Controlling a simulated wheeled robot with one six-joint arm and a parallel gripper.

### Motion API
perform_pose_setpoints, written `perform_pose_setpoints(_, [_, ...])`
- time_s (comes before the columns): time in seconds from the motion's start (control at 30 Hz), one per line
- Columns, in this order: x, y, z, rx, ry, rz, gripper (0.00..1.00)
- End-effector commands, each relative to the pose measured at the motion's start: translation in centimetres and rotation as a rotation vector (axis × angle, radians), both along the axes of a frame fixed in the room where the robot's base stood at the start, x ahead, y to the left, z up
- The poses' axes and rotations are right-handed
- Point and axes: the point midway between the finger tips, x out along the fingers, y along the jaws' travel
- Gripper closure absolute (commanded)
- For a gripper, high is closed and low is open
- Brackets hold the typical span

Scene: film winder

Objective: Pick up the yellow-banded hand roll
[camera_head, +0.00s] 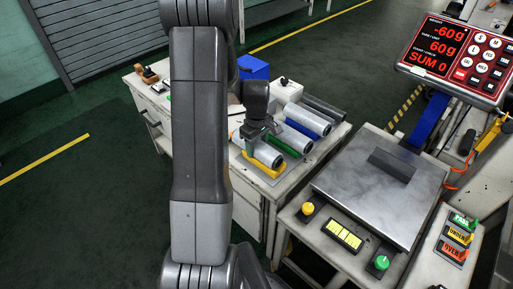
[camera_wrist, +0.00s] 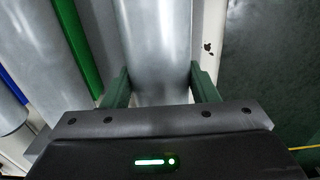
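The hand roll is a pale grey cylinder (camera_head: 267,154) resting at the front of a row of rolls, with yellow (camera_head: 266,172) showing at its base in the head view. My gripper (camera_head: 260,135) is over this roll, pointing down. In the wrist view the grey roll (camera_wrist: 160,50) lies between my two green fingers (camera_wrist: 161,88), one on each side. The fingers look very close to its sides; whether they press on it cannot be told. The yellow part is not visible in the wrist view.
Beside it are a green-marked roll (camera_head: 289,139), a blue-marked roll (camera_head: 307,120) and a dark roll (camera_head: 325,107). A blue box (camera_head: 252,67) and a white box (camera_head: 287,91) stand behind. A scale (camera_head: 378,190) with a red display (camera_head: 455,58) is at the right.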

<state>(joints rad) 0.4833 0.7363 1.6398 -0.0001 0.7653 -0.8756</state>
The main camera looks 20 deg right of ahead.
Motion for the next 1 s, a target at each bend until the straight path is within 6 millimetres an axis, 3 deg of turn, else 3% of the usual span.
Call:
perform_pose_setpoints(0.07, [0.0,0.0,0.1,-0.001,0.0,0.0,0.83])
perform_pose_setpoints(0.27, [0.0,0.0,0.4,-0.001,-0.002,0.0,0.83])
perform_pose_setpoints(0.37, [0.1,-0.1,1.6,-0.002,-0.004,0.0,0.83])
perform_pose_setpoints(0.7, [0.1,0.0,8.2,-0.002,-0.004,0.0,0.83])
perform_pose_setpoints(1.0, [0.0,0.0,10.1,-0.001,-0.001,0.0,0.83])
